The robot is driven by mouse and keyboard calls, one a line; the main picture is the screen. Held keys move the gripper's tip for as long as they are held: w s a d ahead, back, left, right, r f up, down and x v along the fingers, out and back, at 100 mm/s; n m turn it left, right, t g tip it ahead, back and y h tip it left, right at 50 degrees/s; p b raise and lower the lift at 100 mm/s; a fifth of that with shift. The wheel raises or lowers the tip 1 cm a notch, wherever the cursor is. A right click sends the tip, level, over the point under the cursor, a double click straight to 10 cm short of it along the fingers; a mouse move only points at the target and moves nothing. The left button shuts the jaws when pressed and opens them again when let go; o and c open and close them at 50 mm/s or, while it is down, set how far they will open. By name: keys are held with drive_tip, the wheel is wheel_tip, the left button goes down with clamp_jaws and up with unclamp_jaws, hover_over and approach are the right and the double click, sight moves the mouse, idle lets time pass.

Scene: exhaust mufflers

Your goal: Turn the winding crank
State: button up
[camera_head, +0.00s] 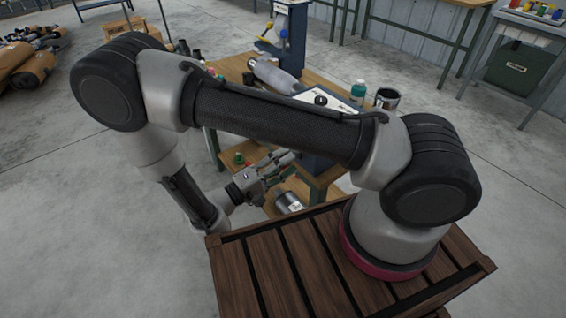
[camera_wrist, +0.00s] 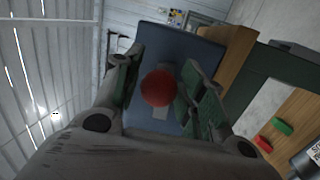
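In the wrist view a round red knob (camera_wrist: 158,88) stands in front of a blue panel (camera_wrist: 180,50). A pale grey strip (camera_wrist: 162,107), perhaps the crank's arm, shows behind the knob. My gripper (camera_wrist: 165,86) is open, with one green-lined finger on each side of the knob in the picture. I see no clear contact, and cannot tell how deep the knob sits between the fingers. In the head view my gripper (camera_head: 283,164) points right, at the left side of the workbench (camera_head: 228,68). The knob is not visible there.
On the bench are a metal muffler (camera_head: 273,75), a teal bottle (camera_head: 358,90) and an open can (camera_head: 387,98). Red and green items (camera_head: 241,159) and a silver canister (camera_head: 288,202) lie on lower shelves. My arm hides part of the bench. Floor (camera_head: 90,190) at left is clear.

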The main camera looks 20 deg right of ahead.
drive_tip(key=shift+o, duration=0.4)
drive_tip(key=shift+a, duration=0.3)
drive_tip(key=v, duration=1.1)
drive_tip(key=shift+a, duration=0.2)
drive_tip(key=shift+f, duration=0.1)
idle(1.6)
